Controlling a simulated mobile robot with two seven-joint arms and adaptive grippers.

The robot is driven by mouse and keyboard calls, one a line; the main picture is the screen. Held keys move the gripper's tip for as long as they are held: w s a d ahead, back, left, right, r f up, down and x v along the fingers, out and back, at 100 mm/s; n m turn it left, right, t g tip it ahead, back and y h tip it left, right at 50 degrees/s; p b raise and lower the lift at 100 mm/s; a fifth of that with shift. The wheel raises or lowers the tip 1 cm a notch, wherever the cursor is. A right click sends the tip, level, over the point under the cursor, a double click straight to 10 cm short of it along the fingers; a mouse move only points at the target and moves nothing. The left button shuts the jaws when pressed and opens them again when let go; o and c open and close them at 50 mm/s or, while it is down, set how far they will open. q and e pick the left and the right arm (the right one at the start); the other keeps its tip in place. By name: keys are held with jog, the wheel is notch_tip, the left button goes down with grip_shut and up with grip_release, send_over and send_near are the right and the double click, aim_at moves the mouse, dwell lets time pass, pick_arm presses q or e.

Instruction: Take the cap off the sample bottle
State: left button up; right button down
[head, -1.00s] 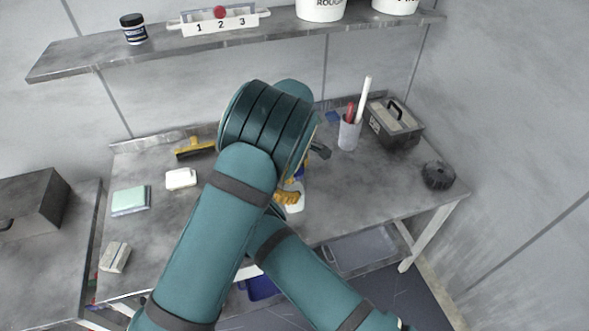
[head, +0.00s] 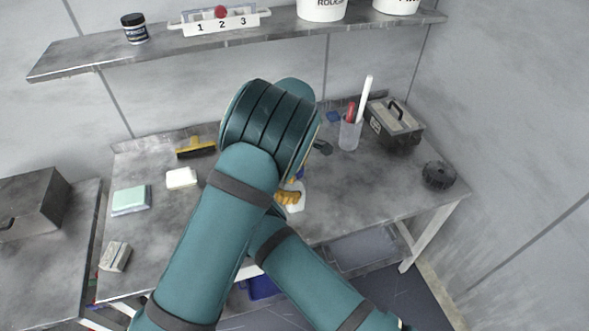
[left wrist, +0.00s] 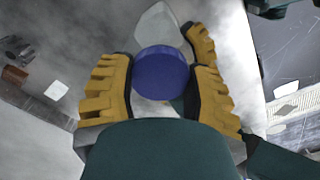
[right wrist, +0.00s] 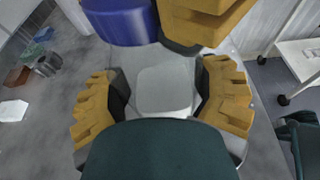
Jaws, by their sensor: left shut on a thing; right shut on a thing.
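The sample bottle (right wrist: 165,92) is pale and translucent, between the yellow fingers of my right gripper (right wrist: 163,80) in the right wrist view. The right fingers and a bit of the white bottle (head: 296,208) show past my arms in the head view. The blue cap (left wrist: 162,73) is between the yellow fingers of my left gripper (left wrist: 158,62), which is shut on it. The cap (right wrist: 120,22) also shows at the top of the right wrist view, beside a left finger. I cannot tell whether the cap touches the bottle's neck. My arms hide most of both grippers in the head view.
On the bench are a yellow-handled tool (head: 196,148), a white block (head: 181,178), a green pad (head: 130,199), a grey block (head: 115,256), a cup with pens (head: 349,135), a toolbox (head: 394,124) and a black knob (head: 438,174). A shelf (head: 80,65) runs behind. The bench's right front is clear.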

pick_arm(q)
jog(key=shift+r, duration=0.7)
jog(key=shift+r, duration=0.15)
jog(key=shift+r, duration=2)
pick_arm(e)
grip_release()
jog(key=shift+a, duration=0.1)
